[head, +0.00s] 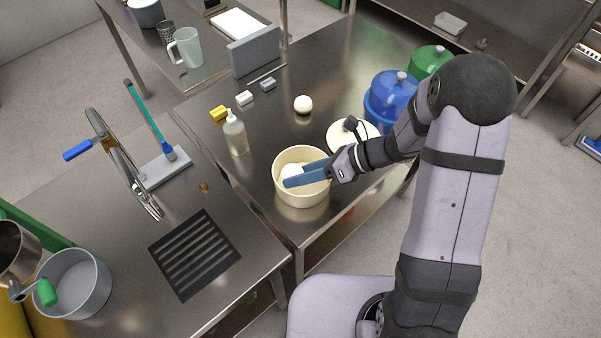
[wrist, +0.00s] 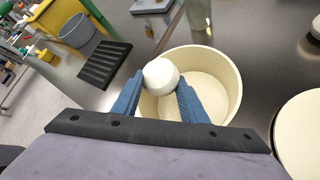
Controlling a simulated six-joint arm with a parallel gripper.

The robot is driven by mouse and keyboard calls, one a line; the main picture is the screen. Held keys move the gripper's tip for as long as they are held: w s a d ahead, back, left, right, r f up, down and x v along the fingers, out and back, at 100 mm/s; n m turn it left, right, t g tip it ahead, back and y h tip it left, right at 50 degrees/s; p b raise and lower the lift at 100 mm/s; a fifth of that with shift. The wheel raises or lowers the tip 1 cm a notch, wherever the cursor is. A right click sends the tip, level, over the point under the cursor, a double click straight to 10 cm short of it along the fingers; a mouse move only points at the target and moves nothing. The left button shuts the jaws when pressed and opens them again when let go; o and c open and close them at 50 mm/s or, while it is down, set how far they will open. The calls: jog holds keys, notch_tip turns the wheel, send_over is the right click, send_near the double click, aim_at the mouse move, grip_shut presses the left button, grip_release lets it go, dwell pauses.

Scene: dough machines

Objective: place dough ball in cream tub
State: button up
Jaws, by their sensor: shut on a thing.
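The cream tub (head: 303,199) stands open on the steel table, near its front edge. It also shows in the wrist view (wrist: 226,75). My gripper (head: 295,175) reaches over the tub from the right, with its blue fingers across the opening. In the wrist view my gripper (wrist: 160,88) is shut on a white dough ball (wrist: 160,73). The ball is between the fingertips, over the left part of the tub's opening; its height above the tub floor is hard to tell.
A round cream lid (head: 340,137) lies right of the tub. A clear bottle (head: 235,135) stands left of it. Blue (head: 390,92) and green (head: 428,62) containers stand at the right back.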

jog(key=o, duration=1.2)
jog(key=shift+r+p, duration=0.4)
jog(key=shift+r, duration=0.1)
jog(key=b+v, duration=0.2)
jog(key=v, duration=1)
jog(key=s+d+f+n+h, duration=0.2)
jog(key=s+n+h, duration=0.3)
jog(key=n, duration=0.7)
jog(key=s+d+f+n+h, duration=0.3)
jog(key=s+d+n+h, duration=0.2)
jog(key=n, duration=0.8)
jog(key=s+h, duration=0.1)
jog(key=s, duration=0.1)
jog(key=shift+s+d+f, duration=0.2)
jog(key=shift+s+f, duration=0.1)
